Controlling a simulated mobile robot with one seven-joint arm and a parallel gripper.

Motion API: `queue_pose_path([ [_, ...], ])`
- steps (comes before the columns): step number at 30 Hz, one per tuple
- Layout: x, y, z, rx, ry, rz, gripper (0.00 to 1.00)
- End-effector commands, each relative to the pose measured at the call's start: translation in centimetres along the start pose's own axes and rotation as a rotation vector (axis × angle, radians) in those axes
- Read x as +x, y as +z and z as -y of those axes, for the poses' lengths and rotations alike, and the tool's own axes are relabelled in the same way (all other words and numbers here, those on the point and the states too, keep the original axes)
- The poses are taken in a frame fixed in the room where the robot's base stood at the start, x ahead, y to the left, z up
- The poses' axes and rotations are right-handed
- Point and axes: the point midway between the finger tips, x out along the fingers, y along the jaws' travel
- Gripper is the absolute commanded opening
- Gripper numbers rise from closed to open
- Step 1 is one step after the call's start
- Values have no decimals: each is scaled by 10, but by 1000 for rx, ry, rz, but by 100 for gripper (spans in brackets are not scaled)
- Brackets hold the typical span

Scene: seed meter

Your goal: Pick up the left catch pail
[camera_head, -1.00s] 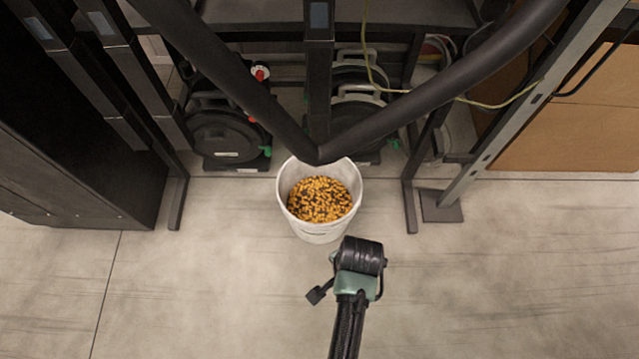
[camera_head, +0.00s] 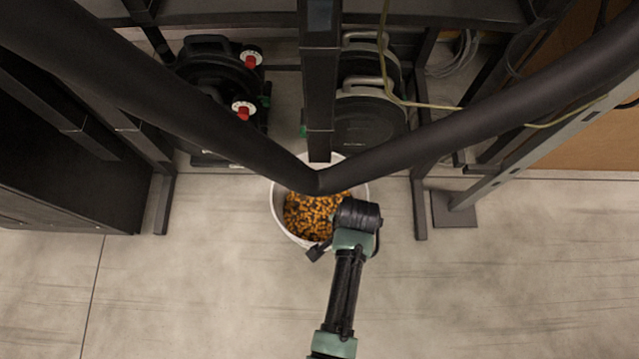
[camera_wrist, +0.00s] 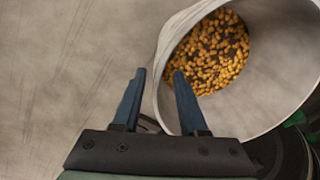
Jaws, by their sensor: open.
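A white pail (camera_head: 278,218) holding orange-yellow seeds stands on the floor beneath a V-shaped pair of dark tubes, which hide part of it. It also fills the upper right of the wrist view (camera_wrist: 287,75). My gripper is open, with two blue fingers (camera_wrist: 155,100) showing in the wrist view. The pail's near wall lies close to the right finger, which overlaps it in the picture; I cannot tell if they touch. Only one pail shows.
Dark tubes (camera_head: 450,125) meet in a V above the pail. A black post (camera_head: 319,90) stands behind it. Frame legs (camera_head: 419,208) stand at either side. The floor (camera_head: 500,290) in front is clear.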

Motion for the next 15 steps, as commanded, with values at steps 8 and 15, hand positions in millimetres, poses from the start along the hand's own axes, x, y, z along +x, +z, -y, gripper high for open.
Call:
queue_pose_path([
  [8, 14, -1, 0, 0, 0, 0, 42],
  [15, 39, -4, -1, 0, 0, 0, 42],
])
